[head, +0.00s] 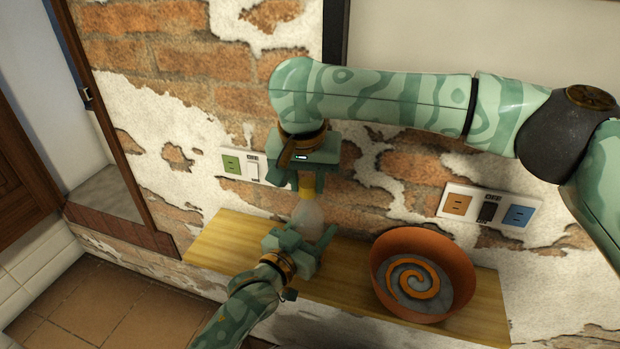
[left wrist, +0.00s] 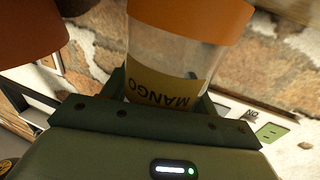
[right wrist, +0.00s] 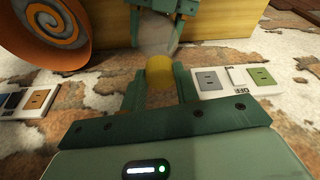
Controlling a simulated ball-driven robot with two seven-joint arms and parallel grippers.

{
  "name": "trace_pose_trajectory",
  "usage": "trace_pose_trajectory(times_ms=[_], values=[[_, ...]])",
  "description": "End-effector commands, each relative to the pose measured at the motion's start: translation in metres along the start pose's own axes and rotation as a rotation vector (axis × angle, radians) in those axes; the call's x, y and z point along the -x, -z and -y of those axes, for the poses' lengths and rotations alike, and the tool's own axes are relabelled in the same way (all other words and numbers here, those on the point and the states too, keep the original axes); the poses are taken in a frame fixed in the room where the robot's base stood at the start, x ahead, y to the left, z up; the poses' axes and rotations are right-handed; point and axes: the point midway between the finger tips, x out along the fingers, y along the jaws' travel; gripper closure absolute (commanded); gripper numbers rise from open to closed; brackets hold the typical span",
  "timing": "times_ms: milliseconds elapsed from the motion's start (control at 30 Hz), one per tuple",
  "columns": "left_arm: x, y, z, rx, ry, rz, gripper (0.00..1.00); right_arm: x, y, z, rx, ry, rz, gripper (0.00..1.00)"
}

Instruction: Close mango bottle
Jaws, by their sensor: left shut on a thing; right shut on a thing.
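The mango bottle (head: 307,216) stands upright above the shelf, clear with a yellow cap (head: 306,186) at its top. In the left wrist view the bottle (left wrist: 170,85) shows upside down, with a yellow MANGO label and an orange lower part. My left gripper (head: 306,243) is shut on the bottle's body. My right gripper (head: 307,182) points down and is shut on the cap, which lies between its fingers in the right wrist view (right wrist: 159,72). The cap meets the bottle's neck; I cannot tell how tightly it sits.
A wooden shelf (head: 222,240) runs along the brick wall. A terracotta bowl (head: 455,255) with an orange spiral stands on the shelf to the right of the bottle. Socket panels (head: 488,207) are on the wall at both sides. The shelf's left end is clear.

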Motion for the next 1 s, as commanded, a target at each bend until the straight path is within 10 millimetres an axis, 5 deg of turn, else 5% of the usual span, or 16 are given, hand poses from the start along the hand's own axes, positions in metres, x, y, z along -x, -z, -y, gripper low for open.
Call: trace_pose_trajectory(times_ms=[300,400,867,900,967,1000], values=[[0.0001,-0.0007,-0.0005,-0.002,-0.001,0.002,1.00,-0.0029,0.0037,0.0075,-1.105,-0.317,-0.005,0.94],[0.0001,-0.0007,-0.0004,-0.002,-0.001,0.002,1.00,-0.0051,0.0028,0.0055,-1.268,-0.375,-0.003,0.94],[0.0000,-0.0005,-0.0003,0.000,-0.001,0.001,1.00,-0.0026,0.0063,0.0070,-1.398,-0.388,0.003,0.94],[0.0000,-0.0005,-0.0004,0.000,-0.001,0.001,1.00,-0.0026,0.0063,0.0070,-1.398,-0.388,0.003,0.64],[0.0000,-0.0005,-0.0005,0.000,-0.001,0.001,1.00,-0.0025,0.0063,0.0070,-1.397,-0.388,0.003,0.48],[0.0001,-0.0005,-0.0005,0.000,-0.001,0.001,1.00,-0.0025,0.0063,0.0070,-1.397,-0.388,0.003,0.48]])
